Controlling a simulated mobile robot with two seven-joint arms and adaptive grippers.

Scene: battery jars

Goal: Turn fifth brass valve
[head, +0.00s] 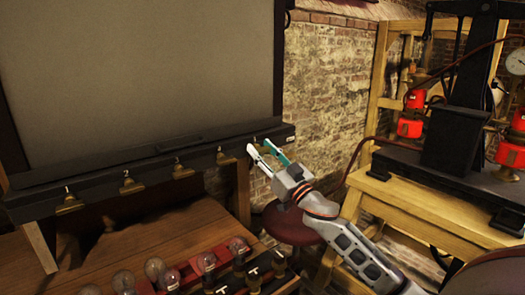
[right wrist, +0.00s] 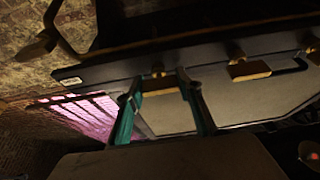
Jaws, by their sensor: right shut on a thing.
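A row of brass valves hangs along the front of a black ledge (head: 100,186). From the left, the first (head: 69,204), second (head: 131,184), third (head: 181,170) and another (head: 224,157) are clear of the gripper. The fifth brass valve (right wrist: 160,86), at the ledge's right end, is between my right gripper's fingers in the right wrist view. My right gripper (head: 259,149) reaches up to it and is shut on it; the fingers mostly hide the valve in the head view. The teal fingers also show in the right wrist view (right wrist: 161,105). My left gripper is not in view.
A large grey panel (head: 140,70) stands above the ledge. Below are a wooden bench (head: 140,245) and several glass bulbs (head: 155,268). A round dark red stool (head: 290,222) stands below my right arm. A wooden table (head: 430,212) with a black press is at right.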

